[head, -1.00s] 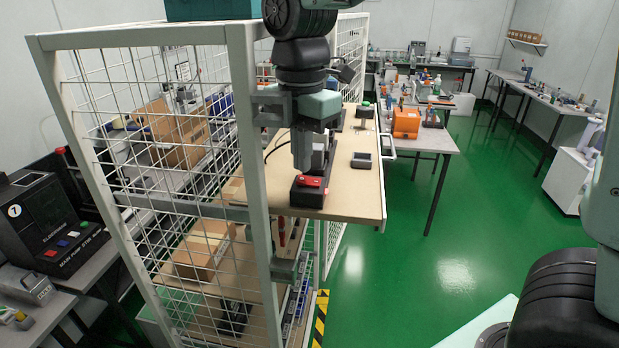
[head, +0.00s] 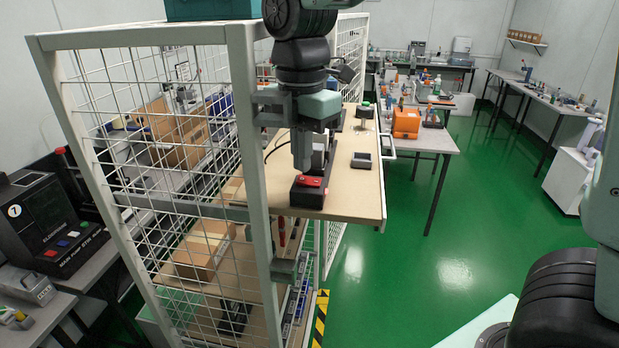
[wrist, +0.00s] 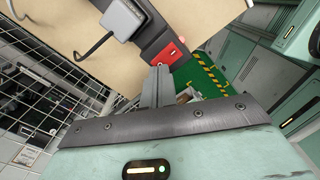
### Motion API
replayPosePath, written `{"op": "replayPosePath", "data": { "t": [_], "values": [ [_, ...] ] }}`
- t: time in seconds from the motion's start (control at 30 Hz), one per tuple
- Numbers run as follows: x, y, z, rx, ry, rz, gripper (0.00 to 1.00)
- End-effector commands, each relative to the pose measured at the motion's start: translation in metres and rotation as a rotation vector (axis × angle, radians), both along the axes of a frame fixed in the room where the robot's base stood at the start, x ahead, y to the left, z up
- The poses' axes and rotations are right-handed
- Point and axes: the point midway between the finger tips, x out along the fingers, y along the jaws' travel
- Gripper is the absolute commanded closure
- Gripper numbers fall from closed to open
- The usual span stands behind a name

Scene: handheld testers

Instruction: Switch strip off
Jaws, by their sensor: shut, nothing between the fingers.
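The dark power strip (head: 306,198) lies on the wooden shelf board, its near end close to the board's front edge. Its red rocker switch (head: 309,182) is on top at that end. In the wrist view the strip (wrist: 151,40) and the red switch (wrist: 168,54) show just beyond my fingertips. My gripper (head: 301,169) points down over the switch end, shut and empty. Its fingertips (wrist: 158,70) are very close to the switch; I cannot tell whether they touch. A grey plug adapter (wrist: 122,18) with a cord sits on the strip behind the switch.
A white wire-mesh cage frame (head: 250,130) stands left of my gripper, with a post close beside it. A small dark tray (head: 361,160) lies on the board to the right. Open green floor (head: 450,235) extends to the right.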

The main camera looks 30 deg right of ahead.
Motion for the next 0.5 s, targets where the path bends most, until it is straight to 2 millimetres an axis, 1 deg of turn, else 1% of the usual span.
{"op": "replayPosePath", "data": {
  "t": [0.5],
  "values": [
    [-0.0001, -0.0001, -0.0063, 0.0, 0.0, 0.0, 1.0]
  ]
}}
